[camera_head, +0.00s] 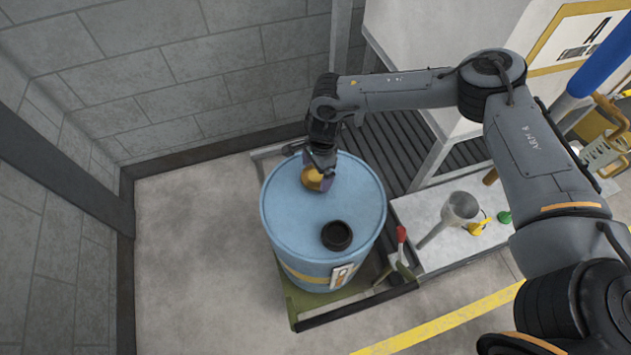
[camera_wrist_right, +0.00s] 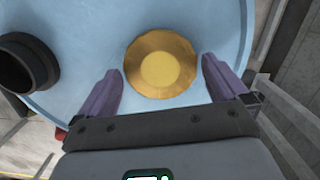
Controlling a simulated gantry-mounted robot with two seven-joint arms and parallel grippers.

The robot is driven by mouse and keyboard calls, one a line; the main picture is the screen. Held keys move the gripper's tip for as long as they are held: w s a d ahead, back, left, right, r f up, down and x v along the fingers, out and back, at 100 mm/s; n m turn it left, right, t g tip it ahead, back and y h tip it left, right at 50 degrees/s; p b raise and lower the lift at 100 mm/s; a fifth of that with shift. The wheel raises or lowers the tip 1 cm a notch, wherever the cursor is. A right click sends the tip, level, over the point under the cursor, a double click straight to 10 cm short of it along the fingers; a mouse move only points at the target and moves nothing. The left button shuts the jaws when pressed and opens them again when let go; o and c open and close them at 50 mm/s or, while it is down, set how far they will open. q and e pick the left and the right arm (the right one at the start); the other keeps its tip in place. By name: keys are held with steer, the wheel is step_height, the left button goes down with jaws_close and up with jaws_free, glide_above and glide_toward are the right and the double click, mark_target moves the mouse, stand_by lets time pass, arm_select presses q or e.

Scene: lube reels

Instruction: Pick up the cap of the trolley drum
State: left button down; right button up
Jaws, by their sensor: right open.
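The blue drum (camera_head: 292,220) stands upright on a green trolley (camera_head: 303,301). Its round golden-yellow cap (camera_head: 312,180) sits on the drum's lid toward the far side. In the right wrist view the cap (camera_wrist_right: 161,63) shows whole, lying between and just ahead of the two purple fingers. My right gripper (camera_head: 320,176) is at the cap, pointing down. In the wrist view my right gripper (camera_wrist_right: 162,88) is open, with a finger on either side of the cap's near edge and no clear contact. My left gripper is not in view.
A black open collar (camera_head: 337,236) stands up from the lid, nearer than the cap; it also shows in the wrist view (camera_wrist_right: 22,64). To the right, a metal table (camera_head: 432,255) bears a grey funnel (camera_head: 458,208). A red-tipped lever (camera_head: 402,235) stands beside the drum. Floor at left is clear.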

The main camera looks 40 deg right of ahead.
steer(key=shift+f, duration=0.5)
steer(key=shift+a, duration=0.1)
steer(key=c, duration=0.8)
steer(key=shift+r, duration=0.15)
